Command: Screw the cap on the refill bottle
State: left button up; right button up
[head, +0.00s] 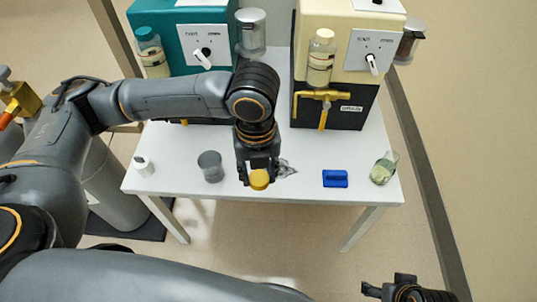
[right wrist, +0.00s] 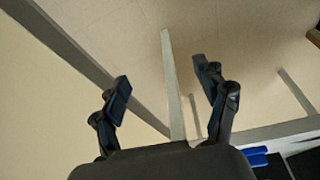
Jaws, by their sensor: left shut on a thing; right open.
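My left gripper (head: 258,172) is shut on a yellow cap (head: 259,180), above the front part of the white table. A clear, dark-lined thing (head: 286,168) shows just right of the gripper, partly hidden; I cannot tell what it is. A glass container with pale yellow-green content (head: 384,167) is at the table's right end and looks tilted; I cannot tell whether it is the refill bottle. My right gripper (head: 388,289) is low at the bottom right, off the table. In the right wrist view it (right wrist: 165,78) is open and empty.
On the table (head: 300,185) are a grey cup (head: 210,166), a small white bottle (head: 143,166) and a blue block (head: 335,179). A teal machine (head: 183,25) and a cream machine (head: 340,35), each with a capped bottle in front, stand behind. Floor is clear in front.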

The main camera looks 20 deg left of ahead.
pick_arm(q)
jog(key=shift+s+r+p, duration=0.15)
jog(key=shift+s+r, duration=0.2)
jog(key=shift+s, duration=0.45)
jog(key=shift+s+r+p, duration=0.2)
jog(key=shift+s+r, duration=0.15)
jog(key=shift+s, duration=0.5)
jog(key=shift+s+r+p, duration=0.15)
jog(key=shift+s+r, duration=0.2)
jog(key=shift+s, duration=0.45)
pick_arm(e)
jog(key=shift+s+x, duration=0.15)
jog(key=shift+x, duration=1.2)
jog(key=shift+s+x, duration=0.15)
jog(key=shift+x, duration=1.25)
jog(key=shift+o, duration=0.6)
